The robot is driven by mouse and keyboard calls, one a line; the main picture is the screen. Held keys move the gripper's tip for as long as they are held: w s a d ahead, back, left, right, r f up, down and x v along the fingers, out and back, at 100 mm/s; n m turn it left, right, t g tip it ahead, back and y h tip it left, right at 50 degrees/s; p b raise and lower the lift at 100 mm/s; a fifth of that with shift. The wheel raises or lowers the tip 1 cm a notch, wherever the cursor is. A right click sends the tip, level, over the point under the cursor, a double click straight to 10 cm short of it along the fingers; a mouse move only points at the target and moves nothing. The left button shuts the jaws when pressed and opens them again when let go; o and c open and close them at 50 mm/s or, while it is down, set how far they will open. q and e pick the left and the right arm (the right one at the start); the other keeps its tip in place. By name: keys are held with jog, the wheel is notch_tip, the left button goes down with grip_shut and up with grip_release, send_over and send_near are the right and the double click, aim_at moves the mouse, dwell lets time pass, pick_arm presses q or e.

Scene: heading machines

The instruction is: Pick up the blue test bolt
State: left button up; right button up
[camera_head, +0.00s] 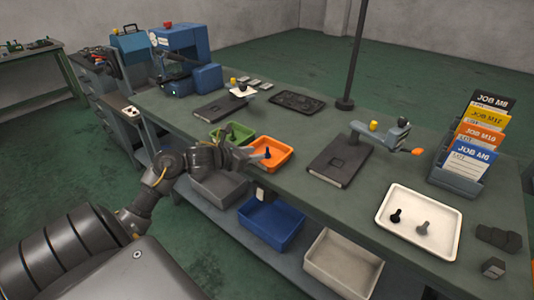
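No bolt looks clearly blue at this size. A small dark bolt-like piece (267,153) shows at the orange tray (285,163). A black bolt (396,215) and a grey bolt (422,227) stand apart in the white tray (450,217) at the right. My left gripper (246,155) reaches over the bench's front edge, beside the orange tray and in front of the green tray (216,131). Its fingers are small and dark, so whether they are open or shut is unclear. My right gripper is not in view.
A dark plate with a clamp (338,165) lies mid-bench, and a post (347,90) rises behind. A job-card holder (455,178) stands at the right. Blue (270,223) and beige (342,265) bins sit below the bench's front edge. Bare bench top lies between the clamp plate and the white tray.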

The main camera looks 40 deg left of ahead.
aim_at(267, 152)
pick_arm(q)
jog(key=shift+p+x, duration=0.35)
jog(key=shift+x, duration=2.5)
grip_shut()
